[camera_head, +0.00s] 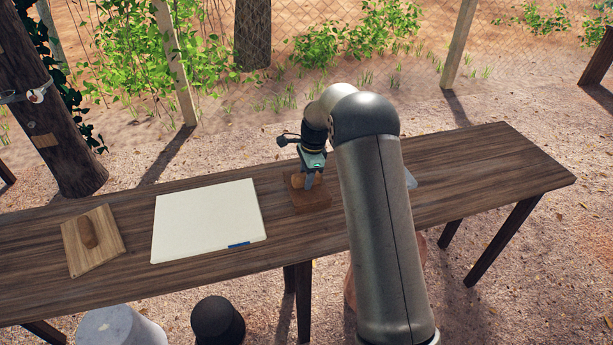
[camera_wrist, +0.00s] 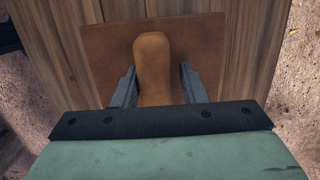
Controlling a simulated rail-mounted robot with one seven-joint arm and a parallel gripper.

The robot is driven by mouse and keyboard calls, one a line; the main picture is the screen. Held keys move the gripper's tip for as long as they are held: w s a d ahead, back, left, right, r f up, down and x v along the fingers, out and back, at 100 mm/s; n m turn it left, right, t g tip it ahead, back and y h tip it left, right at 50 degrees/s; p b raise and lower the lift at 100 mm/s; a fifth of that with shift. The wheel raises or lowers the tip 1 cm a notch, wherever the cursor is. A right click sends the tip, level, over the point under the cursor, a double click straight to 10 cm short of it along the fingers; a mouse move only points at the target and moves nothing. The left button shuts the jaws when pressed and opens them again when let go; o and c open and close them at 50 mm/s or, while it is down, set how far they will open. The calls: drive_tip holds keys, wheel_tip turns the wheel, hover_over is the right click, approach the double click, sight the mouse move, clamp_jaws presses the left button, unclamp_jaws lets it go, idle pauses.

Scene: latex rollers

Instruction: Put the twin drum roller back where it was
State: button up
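My gripper (camera_head: 312,178) points down over a brown square block or plate (camera_head: 311,201) on the table, right of the white sheet. In the wrist view this brown plate (camera_wrist: 105,62) carries a tan, rounded handle-like piece (camera_wrist: 156,72). My gripper's fingers (camera_wrist: 158,82) stand one on each side of that piece, very close to it. I cannot tell whether they press on it. The tan piece also shows beside the fingers in the head view (camera_head: 298,180). I cannot make out two drums on anything in view.
A wooden board with a brown grip (camera_head: 75,246) lies at the table's left. A white sheet (camera_head: 208,220) with a blue strip (camera_head: 239,245) lies beside it. A pale object (camera_head: 411,180) is partly hidden behind my arm. The table's right end (camera_head: 500,165) is clear.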

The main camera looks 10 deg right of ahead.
drive_tip(key=shift+s+f+g, duration=0.3)
drive_tip(key=shift+s+f, duration=0.15)
drive_tip(key=shift+f, duration=0.25)
wheel_tip(320, 180, up, 13)
drive_tip(key=d, duration=0.2)
drive_tip(key=s+a+r+n, duration=0.1)
drive_tip(key=s+r+n, duration=0.35)
drive_tip(key=s, duration=0.45)
drive_tip(key=s+f+n+h, duration=0.1)
drive_tip(key=s+n, duration=0.5)
drive_tip(key=s, duration=0.9)
drive_tip(key=s+a+f+n+t, duration=0.1)
drive_tip(key=s+n, duration=0.5)
drive_tip(key=s, duration=0.9)
drive_tip(key=shift+s+f+h+b, duration=0.2)
drive_tip(key=shift+f+h+b, duration=0.25)
drive_tip(key=shift+f, duration=0.35)
